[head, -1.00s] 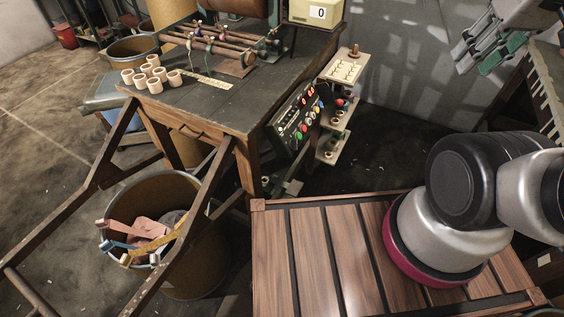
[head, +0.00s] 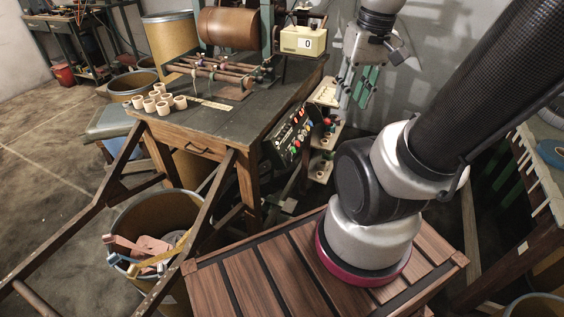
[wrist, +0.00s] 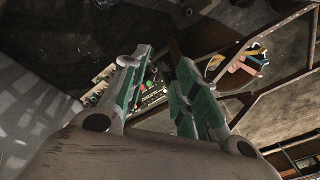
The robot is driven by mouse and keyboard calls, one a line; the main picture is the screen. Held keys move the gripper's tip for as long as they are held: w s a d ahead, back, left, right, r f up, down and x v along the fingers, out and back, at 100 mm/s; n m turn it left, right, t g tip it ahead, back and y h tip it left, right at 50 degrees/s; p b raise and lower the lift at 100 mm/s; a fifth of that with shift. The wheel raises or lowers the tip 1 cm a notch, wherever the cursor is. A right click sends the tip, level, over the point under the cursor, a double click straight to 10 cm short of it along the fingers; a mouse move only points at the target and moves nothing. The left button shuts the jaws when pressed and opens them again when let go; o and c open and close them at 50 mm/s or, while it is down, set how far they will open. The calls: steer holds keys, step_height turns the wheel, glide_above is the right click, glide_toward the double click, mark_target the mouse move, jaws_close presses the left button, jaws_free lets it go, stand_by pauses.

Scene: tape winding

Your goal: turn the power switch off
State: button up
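The dark control panel (head: 280,147) is mounted at the right end of the wooden workbench, tilted, with small lit red displays and several coloured buttons. I cannot single out the power switch on it. My gripper (head: 355,102) hangs to the right of the panel and apart from it, with green-padded fingers pointing down. In the wrist view my gripper (wrist: 161,68) shows two spread fingers with an empty gap. Part of the panel (wrist: 152,98) shows between the fingers there, small and dark; the left finger hides some of it.
The workbench (head: 222,119) carries a winding machine, several pale rolls (head: 163,107) and a cream counter (head: 303,41) reading 0. A small shelf stand (head: 322,172) stands just right of the panel. A bin (head: 122,213) with scraps stands in front. Another table (head: 528,215) is at right.

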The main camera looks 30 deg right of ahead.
step_height(320, 180, down, 11)
steer(key=m+g+y, duration=0.3)
steer(key=m+y, duration=0.2)
steer(key=m, duration=0.2)
steer(key=m+t+y, duration=0.2)
steer(key=m+t, duration=1.2)
steer(key=m, duration=1.2)
glide_toward(292, 158)
steer(key=x, duration=0.8)
steer(key=shift+w+a+f, duration=0.1)
steer(key=shift+w+f, duration=0.05)
steer(key=shift+w, duration=0.2)
jaws_close()
